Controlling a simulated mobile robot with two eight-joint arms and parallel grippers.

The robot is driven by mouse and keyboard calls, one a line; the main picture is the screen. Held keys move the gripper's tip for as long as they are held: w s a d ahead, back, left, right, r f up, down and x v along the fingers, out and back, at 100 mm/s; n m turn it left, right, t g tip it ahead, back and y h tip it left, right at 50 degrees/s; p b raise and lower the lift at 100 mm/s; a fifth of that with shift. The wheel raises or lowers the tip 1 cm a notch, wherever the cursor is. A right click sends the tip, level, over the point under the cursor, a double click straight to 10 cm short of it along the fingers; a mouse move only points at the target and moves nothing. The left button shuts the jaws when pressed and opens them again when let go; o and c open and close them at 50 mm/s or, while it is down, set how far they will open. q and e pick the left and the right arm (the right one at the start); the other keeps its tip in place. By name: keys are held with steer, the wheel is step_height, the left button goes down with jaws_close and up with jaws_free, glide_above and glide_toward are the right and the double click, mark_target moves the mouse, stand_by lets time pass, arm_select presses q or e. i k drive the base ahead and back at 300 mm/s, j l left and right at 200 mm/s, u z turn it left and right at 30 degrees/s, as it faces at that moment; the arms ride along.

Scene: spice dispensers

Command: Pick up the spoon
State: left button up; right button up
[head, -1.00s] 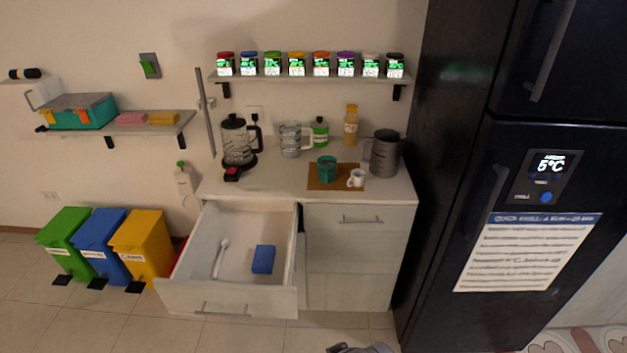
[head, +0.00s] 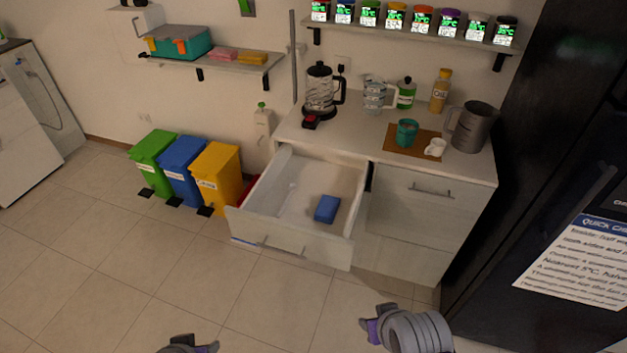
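The open drawer (head: 262,237) juts out from the white cabinet. The spoon (head: 291,187) shows only faintly as a thin pale shape on the white drawer floor, left of a blue box (head: 327,209). My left gripper (head: 190,346) is at the bottom edge, partly cut off, over the floor and well in front of the drawer. My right gripper (head: 372,326) is at the bottom, right of the left one, also apart from the drawer. I cannot make out the opening of either gripper, and nothing shows in them.
The countertop (head: 340,138) holds a French press, jugs, bottles and cups. Spice jars line the shelf (head: 410,24) above. Green, blue and yellow bins (head: 216,178) stand left of the drawer. A black fridge (head: 545,180) is at right. The tiled floor in front is clear.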

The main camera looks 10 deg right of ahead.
mark_target(293, 187)
steer(key=l+u, duration=0.1)
steer(key=u, duration=0.3)
steer(key=i+l+u, duration=0.1)
steer(key=u, duration=0.65)
steer(key=l+u, duration=0.35)
steer(key=l, duration=0.2)
steer(key=l+u, duration=0.35)
steer(key=l, duration=0.15)
steer(key=i+l, duration=0.1)
steer(key=l, duration=0.2)
steer(key=i+l, duration=0.15)
steer(key=l, duration=0.2)
steer(key=i+l, duration=0.1)
steer(key=l, duration=0.2)
steer(key=u, duration=0.05)
